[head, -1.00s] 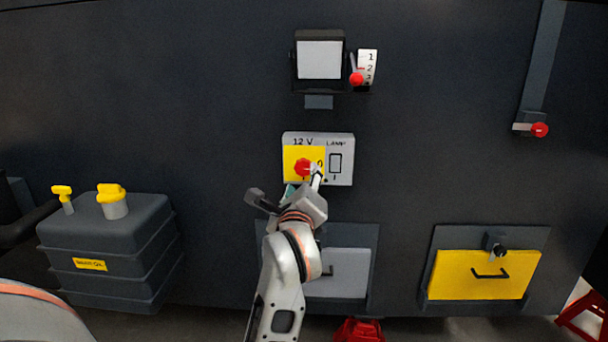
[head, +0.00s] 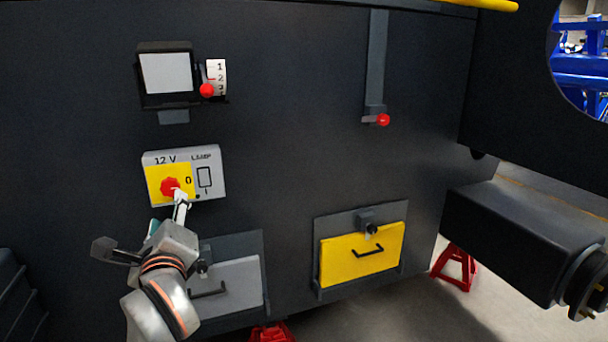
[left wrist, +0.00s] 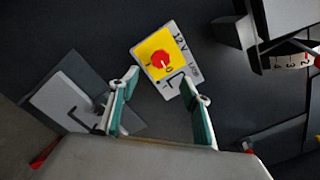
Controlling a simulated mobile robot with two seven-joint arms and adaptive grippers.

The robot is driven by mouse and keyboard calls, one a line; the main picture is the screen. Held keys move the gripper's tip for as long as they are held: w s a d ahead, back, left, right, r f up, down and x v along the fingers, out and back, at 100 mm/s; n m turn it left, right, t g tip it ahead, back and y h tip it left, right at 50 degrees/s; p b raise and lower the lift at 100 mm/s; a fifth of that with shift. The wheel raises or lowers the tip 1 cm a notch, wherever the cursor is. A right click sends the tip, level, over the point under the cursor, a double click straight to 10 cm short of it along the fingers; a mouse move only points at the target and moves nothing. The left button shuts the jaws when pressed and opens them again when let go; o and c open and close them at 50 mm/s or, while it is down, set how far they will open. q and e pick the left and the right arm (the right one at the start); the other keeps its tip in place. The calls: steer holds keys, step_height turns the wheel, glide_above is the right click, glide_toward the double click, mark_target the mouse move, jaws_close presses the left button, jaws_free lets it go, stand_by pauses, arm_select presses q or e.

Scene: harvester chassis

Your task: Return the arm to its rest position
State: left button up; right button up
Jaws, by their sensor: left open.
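My left gripper (head: 150,226) is open and empty, in front of the lower edge of the 12 V lamp panel (head: 212,185) in the head view. One fingertip shows just beside the panel's red knob (head: 169,187); I cannot tell if they touch. In the left wrist view the two teal-lined fingers (left wrist: 158,76) stand wide apart, with the panel (left wrist: 185,60) and its red knob (left wrist: 161,62) beyond and between them. My right gripper is in neither view.
A grey hatch (head: 233,285) lies below the panel and a yellow hatch (head: 345,262) to its right. A lever with a red knob (head: 383,120) and a dial with a red pointer (head: 207,90) sit higher. A dark beam (head: 530,235) juts out at right.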

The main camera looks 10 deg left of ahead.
arm_select(q)
steer(key=s+m+t+y+p, duration=0.3)
steer(key=s+m+t+y, duration=0.15)
steer(key=m, duration=1.05)
steer(key=s+d+f+m+t+h+p, duration=0.1)
steer(key=d+f+m+h, duration=0.65)
steer(key=m, duration=0.55)
steer(key=s+d+f+m+h+p, duration=0.1)
steer(key=s+d+f+m+h, duration=0.1)
steer(key=d+f+m+h, duration=0.75)
steer(key=s+f+m+g+p, duration=0.1)
steer(key=s+f+m+g, duration=0.4)
steer(key=s+f+m, duration=0.3)
steer(key=s+f+m+g+p, duration=0.1)
steer(key=s+f+m+g, duration=0.4)
steer(key=f, duration=1.2)
steer(key=s+m, duration=0.4)
steer(key=m, duration=0.1)
steer(key=shift+s+a, duration=0.2)
steer(key=shift+s, duration=0.1)
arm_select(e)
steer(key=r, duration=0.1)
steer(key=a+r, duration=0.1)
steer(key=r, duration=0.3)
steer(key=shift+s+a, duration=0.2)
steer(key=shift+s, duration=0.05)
arm_select(q)
steer(key=shift+f, duration=0.1)
